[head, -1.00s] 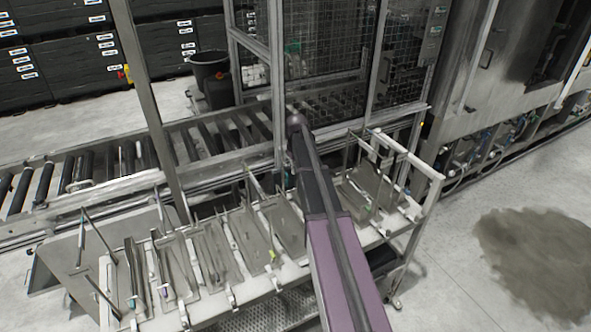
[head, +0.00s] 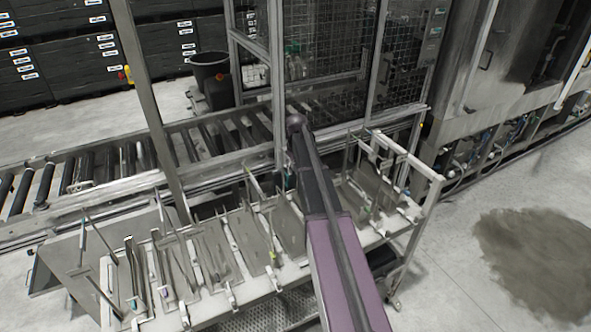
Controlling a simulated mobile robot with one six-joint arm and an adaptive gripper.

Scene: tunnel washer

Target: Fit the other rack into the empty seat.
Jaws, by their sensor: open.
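Several grey metal racks with upright rods sit in a row along a long bench (head: 205,316). One rack (head: 200,262) is left of the middle, and another rack (head: 285,228) is just left of my arm. A further rack (head: 370,188) stands at the right end, beyond my arm. A rack with tall rods (head: 125,270) is at the left end. My purple and black arm crosses the bench and hides part of the row. I cannot make out my gripper. I cannot tell which seat is empty or which rack is the other one.
A roller conveyor (head: 40,195) runs behind the bench, with metal posts (head: 150,100) between. A mesh cage (head: 320,60) and a black bucket (head: 210,70) stand behind. A steel machine (head: 500,60) is at the right. The floor at right is clear, with a dark patch (head: 540,260).

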